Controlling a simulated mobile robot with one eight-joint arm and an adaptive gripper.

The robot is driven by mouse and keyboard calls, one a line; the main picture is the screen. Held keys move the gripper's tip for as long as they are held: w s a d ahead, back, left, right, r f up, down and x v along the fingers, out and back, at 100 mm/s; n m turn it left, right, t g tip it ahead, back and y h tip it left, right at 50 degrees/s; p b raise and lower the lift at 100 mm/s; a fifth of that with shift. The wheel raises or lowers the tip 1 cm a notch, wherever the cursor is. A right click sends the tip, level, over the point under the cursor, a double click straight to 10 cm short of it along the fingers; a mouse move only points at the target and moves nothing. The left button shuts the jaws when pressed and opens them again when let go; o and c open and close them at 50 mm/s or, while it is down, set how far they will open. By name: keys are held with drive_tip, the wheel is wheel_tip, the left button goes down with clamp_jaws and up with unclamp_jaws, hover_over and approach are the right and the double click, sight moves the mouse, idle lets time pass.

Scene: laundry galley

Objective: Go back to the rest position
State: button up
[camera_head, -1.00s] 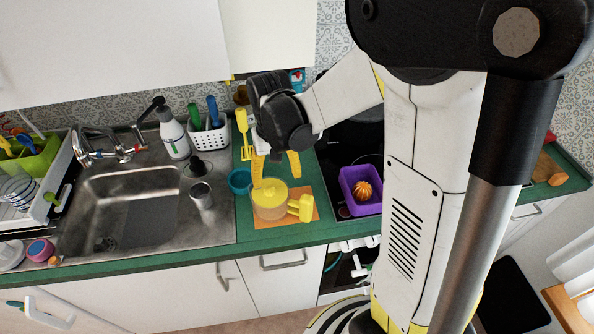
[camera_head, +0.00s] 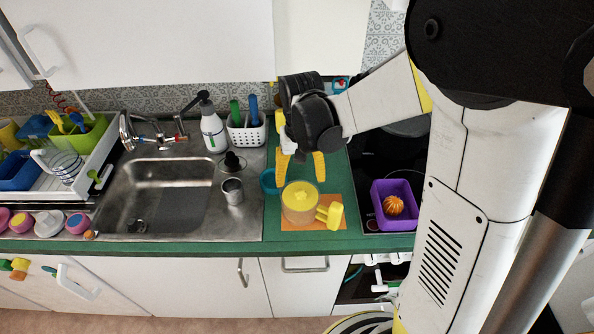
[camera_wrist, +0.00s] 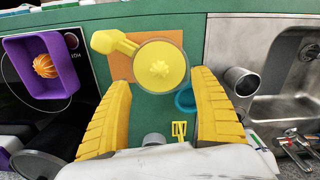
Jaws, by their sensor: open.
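My gripper (camera_head: 301,166) hangs over the green counter (camera_head: 345,243) between the sink and the stove, with its yellow fingers spread. In the wrist view my gripper (camera_wrist: 163,108) is open, with nothing between the fingertips. A clear cup with yellow contents and a yellow handle (camera_head: 300,200) stands on an orange board (camera_head: 290,226), just in front of the fingers. The cup (camera_wrist: 160,68) also shows in the wrist view beyond the fingertips, apart from them.
A purple bin (camera_head: 378,213) with an orange ball-like item (camera_head: 393,205) sits at the stove. A teal bowl (camera_head: 268,181) is left of the fingers. A metal cup (camera_head: 232,190) stands by the sink (camera_head: 130,200). A soap bottle (camera_head: 212,130) and white basket (camera_head: 245,132) stand behind. Cabinets hang above.

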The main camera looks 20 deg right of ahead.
drive_tip(key=shift+s+r+b, duration=0.25)
drive_tip(key=shift+r+b, duration=0.1)
drive_tip(key=shift+b, duration=0.05)
drive_tip(key=s+r+n+t+b, duration=0.2)
drive_tip(key=s+t+b, duration=0.5)
drive_tip(key=s, duration=0.5)
drive_tip(key=shift+r+b, duration=0.55)
drive_tip(key=shift+r, duration=0.15)
